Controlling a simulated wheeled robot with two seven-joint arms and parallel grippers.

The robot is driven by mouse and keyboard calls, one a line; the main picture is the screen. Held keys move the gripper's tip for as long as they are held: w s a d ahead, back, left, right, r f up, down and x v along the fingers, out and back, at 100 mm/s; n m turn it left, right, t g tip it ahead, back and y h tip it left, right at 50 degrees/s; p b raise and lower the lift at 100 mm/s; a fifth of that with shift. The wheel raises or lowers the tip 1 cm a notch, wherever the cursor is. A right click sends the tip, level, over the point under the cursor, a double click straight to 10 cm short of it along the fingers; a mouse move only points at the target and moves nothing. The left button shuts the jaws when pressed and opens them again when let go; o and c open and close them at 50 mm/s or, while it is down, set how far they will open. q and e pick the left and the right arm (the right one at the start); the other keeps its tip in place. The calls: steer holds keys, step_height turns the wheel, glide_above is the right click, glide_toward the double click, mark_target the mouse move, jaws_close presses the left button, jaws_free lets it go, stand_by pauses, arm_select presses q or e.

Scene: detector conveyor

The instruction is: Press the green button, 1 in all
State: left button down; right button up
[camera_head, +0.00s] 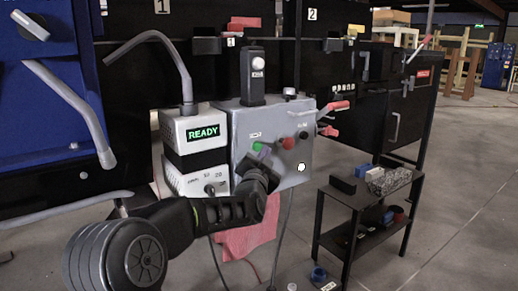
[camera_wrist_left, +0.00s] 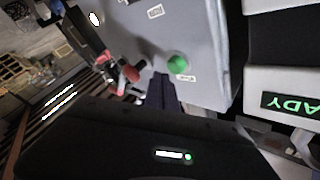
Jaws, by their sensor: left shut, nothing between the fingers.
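The green button (camera_head: 257,146) is on the front of a grey control box (camera_head: 235,132). It also shows in the left wrist view (camera_wrist_left: 178,64) as a round green knob with a small label beside it. My left gripper (camera_head: 263,157) is shut and empty. Its fingertips are just in front of the box, close below the button, and partly cover the area around it in the head view. In the left wrist view the shut fingers (camera_wrist_left: 162,88) end beside the button. Whether they touch the box cannot be told. My right gripper is out of view.
A red button (camera_head: 287,143) and a black knob (camera_head: 303,135) sit right of the green one. A white unit (camera_head: 203,163) with a lit READY display (camera_head: 203,133) stands at left. A black cart (camera_head: 345,196) stands at right.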

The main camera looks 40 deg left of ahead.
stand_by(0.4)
arm_select(q)
steer(key=shift+w+a, duration=0.15)
steer(key=shift+a, duration=0.25)
